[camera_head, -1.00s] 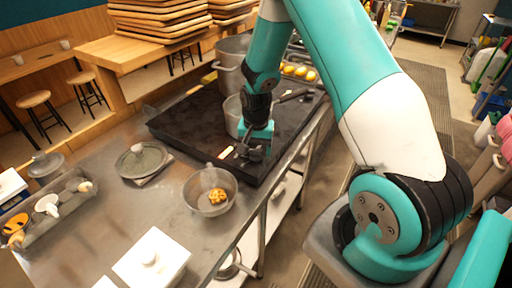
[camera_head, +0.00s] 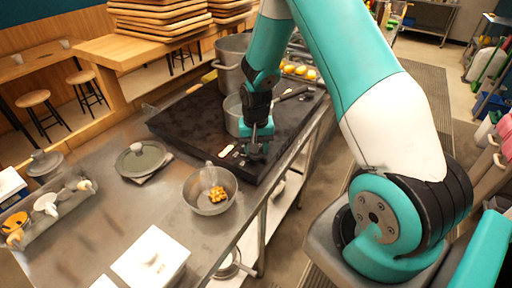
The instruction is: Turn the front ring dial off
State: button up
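The dark stove top (camera_head: 180,126) lies on the steel counter. My gripper (camera_head: 256,156) points down over the stove's near right part, close to its front edge. Its fingers are small and dark against the dark surface, so I cannot tell whether they are open or shut. The front ring dial cannot be made out; the stove's front face is hidden from this angle or behind my gripper. A small pale piece (camera_head: 227,151) lies on the stove just left of my gripper.
A steel bowl (camera_head: 190,193) with yellow-brown food stands just in front of the stove. A pot (camera_head: 232,112) stands behind my gripper, a larger pot (camera_head: 229,70) farther back. A round lid (camera_head: 140,160) and white container (camera_head: 150,262) are on the counter. The aisle right of the counter is open.

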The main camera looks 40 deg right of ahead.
jog(key=n, duration=0.5)
jog(key=shift+n+b, duration=0.3)
jog(key=shift+n, duration=0.1)
dwell(0.3)
jog(key=o, duration=0.9)
jog(key=shift+r, duration=0.15)
notch_tip(320, 180, up, 17)
jog(key=shift+r+b, duration=0.1)
jog(key=shift+b, duration=1)
